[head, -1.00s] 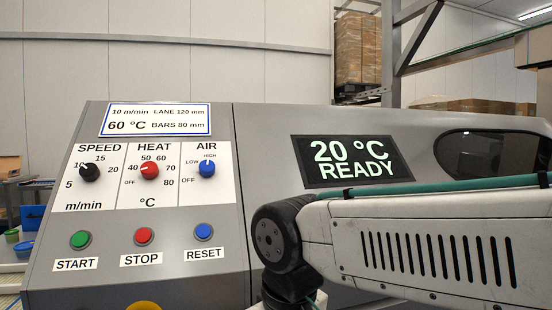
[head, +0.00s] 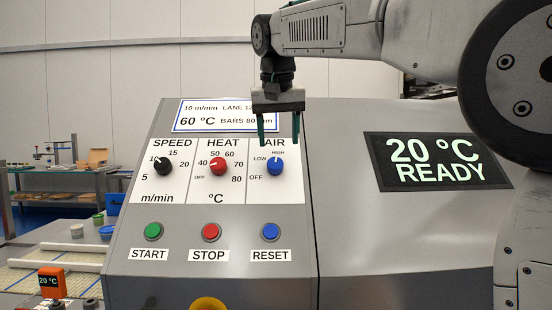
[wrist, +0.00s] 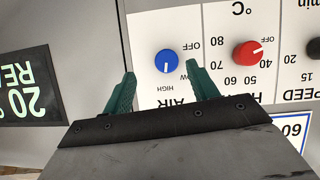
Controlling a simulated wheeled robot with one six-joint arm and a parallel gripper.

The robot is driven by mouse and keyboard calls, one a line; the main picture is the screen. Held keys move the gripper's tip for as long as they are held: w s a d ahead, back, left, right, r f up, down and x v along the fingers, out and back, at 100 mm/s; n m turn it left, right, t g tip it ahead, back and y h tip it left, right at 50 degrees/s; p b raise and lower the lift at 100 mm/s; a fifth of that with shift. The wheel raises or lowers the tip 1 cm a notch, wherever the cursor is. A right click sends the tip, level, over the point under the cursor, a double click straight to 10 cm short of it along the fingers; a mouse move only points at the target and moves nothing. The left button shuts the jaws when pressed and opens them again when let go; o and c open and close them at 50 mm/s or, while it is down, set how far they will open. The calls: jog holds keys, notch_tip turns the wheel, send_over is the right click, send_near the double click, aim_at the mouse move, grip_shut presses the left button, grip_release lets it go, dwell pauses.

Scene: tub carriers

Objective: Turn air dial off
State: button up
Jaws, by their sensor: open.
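The air dial is a blue knob (head: 276,166) on the white panel, with OFF, LOW and HIGH marks. Its white pointer line points up, at about HIGH. In the wrist view the dial (wrist: 167,63) appears upside down, framed between the two fingers, with its pointer towards HIGH. My gripper (head: 278,142) is open and empty, with green fingers pointing down in the head view. The fingertips hang on either side of the AIR label, just above the dial. They appear apart from the knob; the exact distance to the panel is hard to tell.
The red heat dial (head: 218,166) and black speed dial (head: 163,166) sit left of the air dial. Green start (head: 153,231), red stop (head: 211,231) and blue reset (head: 270,231) buttons lie below. A display (head: 437,162) at right reads 20 °C READY.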

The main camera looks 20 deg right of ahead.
aim_at(275, 160)
jog(key=w+f, duration=0.1)
jog(key=f, duration=0.1)
jog(key=w+f, duration=0.3)
jog(key=f, duration=0.1)
jog(key=shift+w+d, duration=0.3)
jog(key=shift+d, duration=0.05)
jog(key=c, duration=1)
